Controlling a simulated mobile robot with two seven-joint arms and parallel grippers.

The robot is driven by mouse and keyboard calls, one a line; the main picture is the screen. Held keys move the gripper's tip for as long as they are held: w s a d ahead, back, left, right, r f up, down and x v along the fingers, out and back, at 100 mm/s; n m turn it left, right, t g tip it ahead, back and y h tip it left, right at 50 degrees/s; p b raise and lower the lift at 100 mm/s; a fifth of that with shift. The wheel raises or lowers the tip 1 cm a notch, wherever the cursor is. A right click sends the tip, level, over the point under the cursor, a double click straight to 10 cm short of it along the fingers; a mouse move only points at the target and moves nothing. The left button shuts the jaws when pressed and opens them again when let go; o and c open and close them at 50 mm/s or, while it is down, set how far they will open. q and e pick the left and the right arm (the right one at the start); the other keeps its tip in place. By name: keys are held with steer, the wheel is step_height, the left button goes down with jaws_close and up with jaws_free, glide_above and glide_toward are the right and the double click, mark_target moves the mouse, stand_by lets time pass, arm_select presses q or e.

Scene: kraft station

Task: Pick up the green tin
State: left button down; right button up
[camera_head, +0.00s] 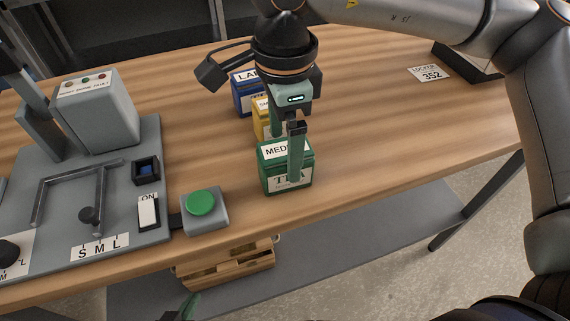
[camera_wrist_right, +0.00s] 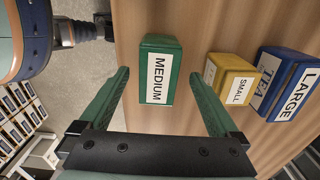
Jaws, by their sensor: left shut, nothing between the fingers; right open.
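The green tin (camera_head: 273,179) stands on the wooden table near its front edge, with a white label reading MEDIUM in the right wrist view (camera_wrist_right: 160,78). My right gripper (camera_head: 287,158) is open above the tin. One finger hides part of the tin's front in the head view. In the right wrist view, its green fingers (camera_wrist_right: 158,73) lie to either side of the tin with gaps between. How far down the fingers reach is hard to tell. My left gripper (camera_head: 190,306) shows only as a green fingertip at the bottom edge, shut and away from the tin.
A yellow tin (camera_wrist_right: 232,82) marked SMALL and a blue tin (camera_wrist_right: 286,86) marked LARGE stand in a row behind the green one. A grey box with a green button (camera_head: 201,203) and a grey control panel (camera_head: 118,222) are to the left. The table's right side is mostly clear.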

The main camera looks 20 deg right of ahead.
step_height(320, 180, down, 4)
steer(key=shift+s+f, duration=0.1)
steer(key=shift+f, duration=0.05)
steer(key=shift+c, duration=0.4)
jaws_close()
stand_by(0.4)
